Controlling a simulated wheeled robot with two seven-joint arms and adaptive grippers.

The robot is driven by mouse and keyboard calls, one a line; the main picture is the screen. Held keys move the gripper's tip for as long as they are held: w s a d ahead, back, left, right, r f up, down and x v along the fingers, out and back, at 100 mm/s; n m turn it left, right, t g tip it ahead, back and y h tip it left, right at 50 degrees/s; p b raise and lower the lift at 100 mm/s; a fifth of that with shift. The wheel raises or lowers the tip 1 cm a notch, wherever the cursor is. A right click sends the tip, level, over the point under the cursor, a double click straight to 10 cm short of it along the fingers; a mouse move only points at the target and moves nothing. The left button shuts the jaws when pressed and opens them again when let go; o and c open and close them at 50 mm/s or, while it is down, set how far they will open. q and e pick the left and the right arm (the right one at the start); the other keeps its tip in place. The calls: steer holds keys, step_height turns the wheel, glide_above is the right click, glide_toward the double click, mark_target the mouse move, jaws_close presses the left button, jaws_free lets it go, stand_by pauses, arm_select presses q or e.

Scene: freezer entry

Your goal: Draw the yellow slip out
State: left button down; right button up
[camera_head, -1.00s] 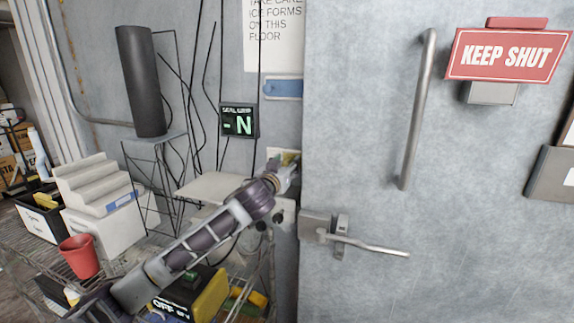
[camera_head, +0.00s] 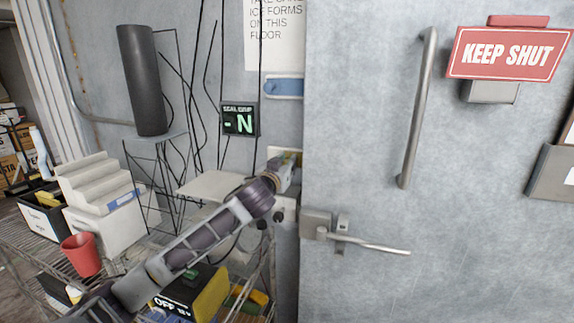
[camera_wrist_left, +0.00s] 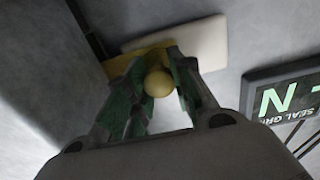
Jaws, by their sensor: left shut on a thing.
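The yellow slip (camera_wrist_left: 112,68) shows in the left wrist view as a yellow edge beyond my left fingers, against a pale plate (camera_wrist_left: 185,42). A round yellow knob (camera_wrist_left: 158,83) sits between the green-padded fingertips; I cannot tell whether it is one piece with the slip. My left gripper (camera_wrist_left: 155,85) is shut on the yellow piece. In the head view my left gripper (camera_head: 287,165) is at the wall beside the door's left edge, and it hides most of the slip. My right gripper is out of view.
The grey freezer door (camera_head: 450,170) has a long vertical handle and a lever latch (camera_head: 365,243). A display (camera_head: 239,119) reads "-N" left of the gripper. A wire shelf with a red cup (camera_head: 81,254), white steps (camera_head: 98,185) and boxes stands at lower left.

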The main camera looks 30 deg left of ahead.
arm_select(q)
steer(key=a, duration=0.2)
steer(key=s+a, duration=0.1)
steer(key=a, duration=0.2)
steer(key=shift+s+b, duration=0.1)
steer(key=shift+b, duration=0.25)
steer(key=c, duration=1.7)
jaws_free()
steer(key=o, duration=0.5)
steer(key=shift+c, duration=0.2)
steer(key=shift+o, duration=0.3)
steer(key=v, duration=1.2)
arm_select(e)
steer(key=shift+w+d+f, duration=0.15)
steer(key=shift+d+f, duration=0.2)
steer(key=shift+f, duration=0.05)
